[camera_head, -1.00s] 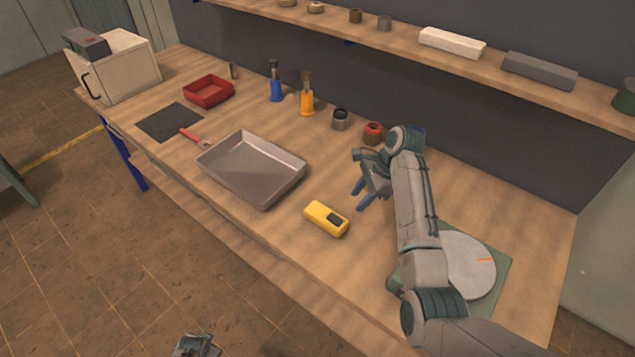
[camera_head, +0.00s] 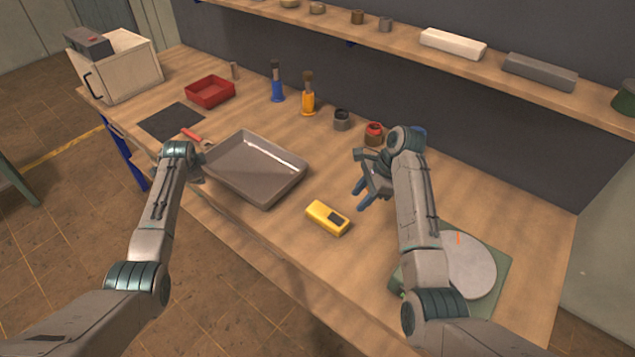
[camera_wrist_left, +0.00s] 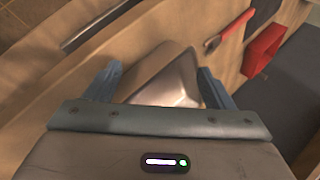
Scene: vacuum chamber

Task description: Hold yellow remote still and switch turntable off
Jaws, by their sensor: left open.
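The yellow remote (camera_head: 328,217) lies on the bench with a dark patch at its right end. The turntable (camera_head: 474,268) is a grey disc with an orange mark on a green base, partly hidden by my right arm. My right gripper (camera_head: 363,195) is open and empty, above the bench just right of the remote and apart from it. My left gripper (camera_wrist_left: 158,80) is open and empty in the left wrist view, above the near left corner of the metal tray. In the head view its fingers are mostly hidden by its wrist.
The metal tray (camera_head: 240,176) lies left of the remote. A red-handled tool (camera_head: 191,135), a red bin (camera_head: 210,97) and a dark mat (camera_head: 170,121) are further left. Blue and orange bottles and small jars stand along the back. Bench between tray and remote is clear.

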